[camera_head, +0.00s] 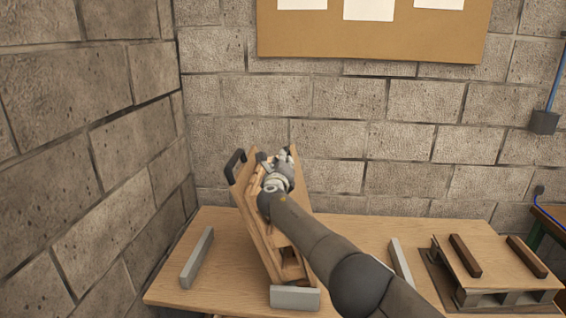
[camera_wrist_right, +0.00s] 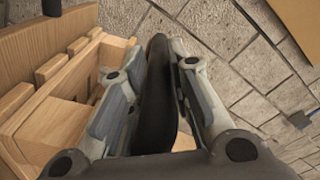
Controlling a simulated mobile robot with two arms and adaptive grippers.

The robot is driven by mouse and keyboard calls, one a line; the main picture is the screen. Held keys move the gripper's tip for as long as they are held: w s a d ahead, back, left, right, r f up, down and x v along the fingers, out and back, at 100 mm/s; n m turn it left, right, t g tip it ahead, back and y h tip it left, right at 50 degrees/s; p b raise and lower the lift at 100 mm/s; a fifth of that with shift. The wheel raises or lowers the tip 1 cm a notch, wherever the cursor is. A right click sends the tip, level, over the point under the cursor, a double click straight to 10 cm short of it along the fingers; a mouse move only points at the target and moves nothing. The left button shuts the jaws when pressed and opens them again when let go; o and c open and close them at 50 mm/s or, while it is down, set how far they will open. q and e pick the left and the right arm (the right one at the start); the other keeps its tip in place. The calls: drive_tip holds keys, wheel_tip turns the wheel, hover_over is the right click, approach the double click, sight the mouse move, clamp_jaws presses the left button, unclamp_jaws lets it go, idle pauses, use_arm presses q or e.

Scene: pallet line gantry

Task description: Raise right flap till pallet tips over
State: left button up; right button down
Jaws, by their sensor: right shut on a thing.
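The wooden pallet (camera_head: 262,235) stands steeply tilted on the table, its upper end raised toward the back wall and its lower end near a grey block. Its slats and blocks also show at the left in the wrist view (camera_wrist_right: 45,115). One dark handle (camera_head: 235,164) sits at its upper left. My right gripper (camera_head: 279,165) is at the upper right of the pallet, and my right arm hides part of that side. In the wrist view its fingers are shut on a dark handle (camera_wrist_right: 157,85). Which flap edge this handle joins is hidden. My left gripper is not in view.
Grey blocks stand on the table (camera_head: 220,290): one at left (camera_head: 197,258), one in front (camera_head: 295,298), one at right (camera_head: 401,262). Another low pallet with dark bars (camera_head: 490,265) lies at far right. Block walls close off the left and back.

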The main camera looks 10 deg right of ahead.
drive_tip(key=shift+w+a+r, duration=0.1)
drive_tip(key=shift+a+r, duration=0.1)
drive_tip(key=shift+a, duration=0.15)
drive_tip(key=shift+d, duration=0.15)
